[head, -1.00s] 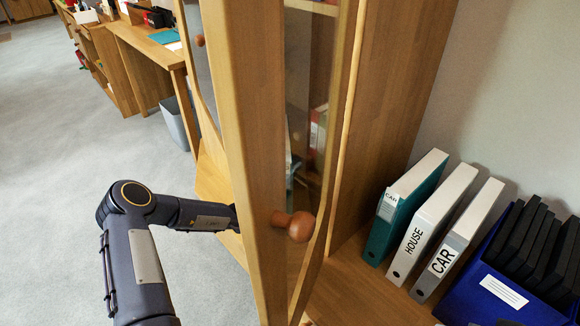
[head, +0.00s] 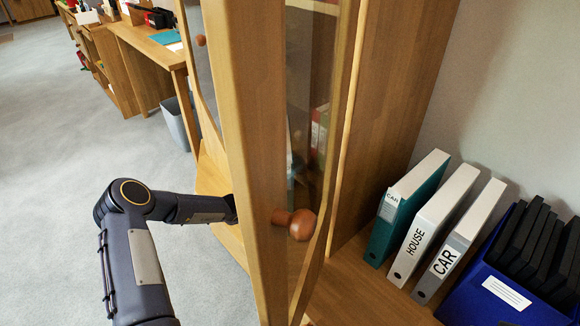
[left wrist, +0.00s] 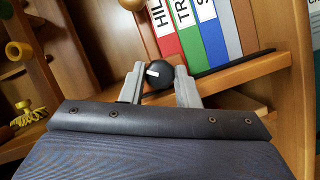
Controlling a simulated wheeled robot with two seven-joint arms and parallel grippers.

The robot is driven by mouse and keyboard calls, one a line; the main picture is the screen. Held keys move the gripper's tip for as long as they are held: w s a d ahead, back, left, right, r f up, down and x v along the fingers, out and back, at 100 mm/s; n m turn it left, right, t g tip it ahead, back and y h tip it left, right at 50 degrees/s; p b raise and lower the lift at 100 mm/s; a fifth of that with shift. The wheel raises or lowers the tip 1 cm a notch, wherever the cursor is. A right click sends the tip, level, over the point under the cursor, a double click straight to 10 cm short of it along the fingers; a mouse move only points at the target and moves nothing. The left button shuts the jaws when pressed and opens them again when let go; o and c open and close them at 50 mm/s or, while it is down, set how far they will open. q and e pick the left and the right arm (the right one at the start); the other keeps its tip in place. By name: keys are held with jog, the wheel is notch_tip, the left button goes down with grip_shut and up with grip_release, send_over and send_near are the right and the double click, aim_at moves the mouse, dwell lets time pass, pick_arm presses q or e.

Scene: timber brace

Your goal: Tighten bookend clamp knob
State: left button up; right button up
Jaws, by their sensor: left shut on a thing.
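The clamp knob (left wrist: 159,75) is a round black knob with a white mark in the left wrist view, at a wooden shelf edge below upright binders. My left gripper (left wrist: 158,70) has its two grey fingers on either side of the knob and is shut on it. In the head view my left arm reaches in from the left and passes behind a wooden door, which hides the gripper and the knob. The bookend itself is hard to make out; a dark flat strip (left wrist: 235,62) lies along the shelf under the binders. My right gripper is not in view.
The open glazed door (head: 258,150) with a round wooden pull (head: 302,225) stands close in front of me. Binders (head: 420,225) and a blue box (head: 490,290) stand at right. Carpeted floor at left is clear. Yellow objects (left wrist: 20,115) sit left in the wrist view.

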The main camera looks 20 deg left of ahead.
pick_arm(q)
jog(key=o, duration=1)
jog(key=shift+c, duration=0.2)
jog(key=shift+s+a, duration=0.1)
jog(key=p+v, duration=0.1)
jog(key=v, duration=0.6)
jog(key=shift+s+a+f, duration=0.2)
jog(key=shift+r, duration=0.1)
